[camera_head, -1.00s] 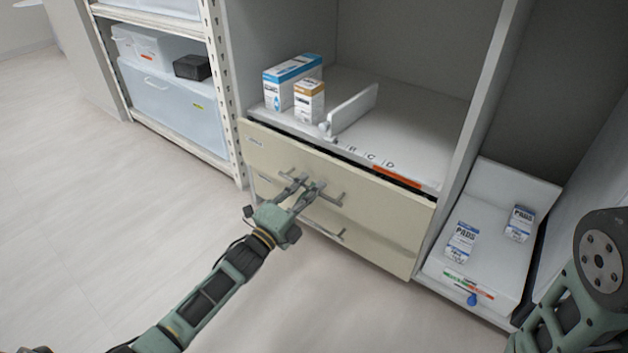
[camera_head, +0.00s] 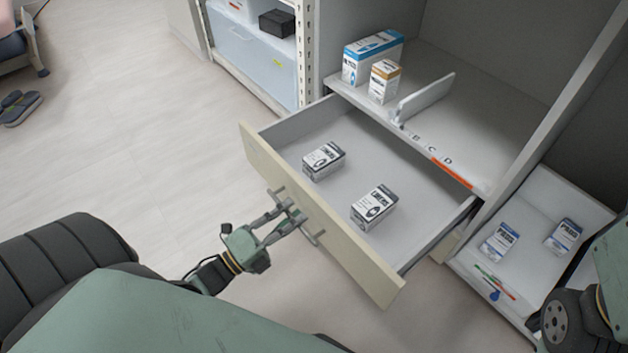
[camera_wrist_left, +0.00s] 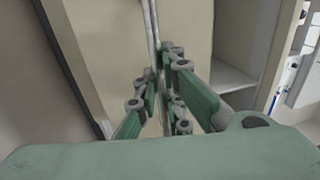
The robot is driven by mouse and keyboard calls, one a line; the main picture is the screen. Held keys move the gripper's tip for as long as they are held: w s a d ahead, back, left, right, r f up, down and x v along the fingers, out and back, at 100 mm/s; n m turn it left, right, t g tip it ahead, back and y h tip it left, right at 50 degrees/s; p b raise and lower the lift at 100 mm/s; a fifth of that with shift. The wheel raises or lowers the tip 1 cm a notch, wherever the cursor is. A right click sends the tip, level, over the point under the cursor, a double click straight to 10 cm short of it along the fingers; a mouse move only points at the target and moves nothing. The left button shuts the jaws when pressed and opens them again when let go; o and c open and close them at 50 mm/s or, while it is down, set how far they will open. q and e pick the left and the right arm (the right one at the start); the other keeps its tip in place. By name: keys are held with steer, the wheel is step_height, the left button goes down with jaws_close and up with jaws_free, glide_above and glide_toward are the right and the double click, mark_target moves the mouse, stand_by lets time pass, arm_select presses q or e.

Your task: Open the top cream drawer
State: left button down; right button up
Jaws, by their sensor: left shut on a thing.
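The top cream drawer (camera_head: 310,222) is pulled well out of the cabinet in the head view. Two small white-and-black boxes lie inside it, one box (camera_head: 323,161) toward the left and one box (camera_head: 374,207) nearer the right. My left gripper (camera_head: 284,215) is shut on the bar handle (camera_head: 312,236) at the drawer's front. In the left wrist view the handle bar (camera_wrist_left: 153,35) runs between the fingers of the left gripper (camera_wrist_left: 162,75). Part of my right arm shows at the right edge of the head view; its gripper is out of sight.
Above the drawer, a shelf (camera_head: 480,125) holds a blue-and-white box (camera_head: 372,57), an orange-topped box (camera_head: 384,81) and an upright divider (camera_head: 426,97). A low white tray (camera_head: 530,215) with two PADS boxes stands at the right. Open floor (camera_head: 130,130) lies at the left.

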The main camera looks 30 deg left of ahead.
arm_select(q)
steer(key=r+p+v, duration=0.1)
steer(key=v, duration=0.5)
steer(key=shift+s, duration=0.1)
steer(key=c, duration=1.8)
jaws_free()
steer(key=shift+c, duration=0.2)
steer(key=v, duration=1.2)
